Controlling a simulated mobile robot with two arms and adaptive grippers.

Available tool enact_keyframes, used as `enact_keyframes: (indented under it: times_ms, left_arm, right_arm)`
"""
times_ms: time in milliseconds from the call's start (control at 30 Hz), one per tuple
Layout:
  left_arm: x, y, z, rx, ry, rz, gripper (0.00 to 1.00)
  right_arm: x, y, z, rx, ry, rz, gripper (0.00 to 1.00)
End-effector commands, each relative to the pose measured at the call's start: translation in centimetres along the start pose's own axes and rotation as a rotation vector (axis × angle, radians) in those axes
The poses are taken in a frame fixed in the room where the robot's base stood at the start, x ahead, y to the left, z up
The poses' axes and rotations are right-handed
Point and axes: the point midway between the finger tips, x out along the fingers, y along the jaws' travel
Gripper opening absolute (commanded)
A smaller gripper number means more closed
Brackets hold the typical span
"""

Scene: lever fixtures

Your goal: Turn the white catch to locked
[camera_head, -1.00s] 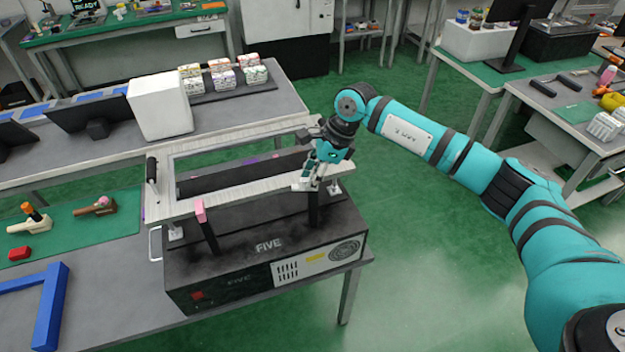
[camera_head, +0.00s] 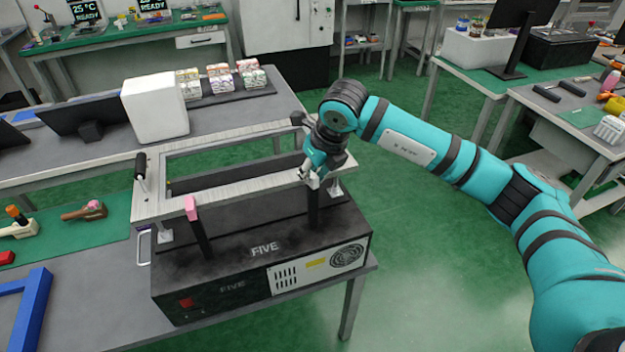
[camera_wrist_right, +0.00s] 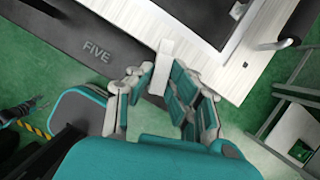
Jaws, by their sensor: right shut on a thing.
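The white catch (camera_head: 314,181) sits at the front right of a pale hinged frame (camera_head: 240,190), above a black post. My right gripper (camera_head: 311,170) is at this catch, its fingers coming down from above. In the right wrist view the white catch (camera_wrist_right: 163,66) stands between the fingertips of my right gripper (camera_wrist_right: 160,85), which is shut on it. The fingers hide part of the catch in the head view. A pink catch (camera_head: 191,208) stands at the front left of the frame, apart from my gripper. My left gripper is not in view.
The frame stands over a black box (camera_head: 250,268) marked FIVE. A black handle (camera_head: 140,167) rises at the frame's left end. A white block (camera_head: 155,108) and several small packs (camera_head: 220,78) stand behind. Green floor is free to the right.

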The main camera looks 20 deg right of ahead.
Motion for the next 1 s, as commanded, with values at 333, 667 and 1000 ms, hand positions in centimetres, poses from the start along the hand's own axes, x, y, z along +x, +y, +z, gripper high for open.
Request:
enact_keyframes:
  times_ms: [333, 667, 1000]
  left_arm:
    - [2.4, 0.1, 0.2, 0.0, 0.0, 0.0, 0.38]
    - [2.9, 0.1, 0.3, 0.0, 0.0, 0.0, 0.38]
    - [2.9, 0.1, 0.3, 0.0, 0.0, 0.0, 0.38]
  right_arm:
    - [0.0, 0.0, 0.1, 0.205, -0.005, -0.085, 0.0]
    - [-0.1, 0.0, 0.1, 0.282, -0.003, -0.115, 0.0]
    - [-0.2, -0.1, 0.1, 0.289, -0.003, -0.118, 0.0]
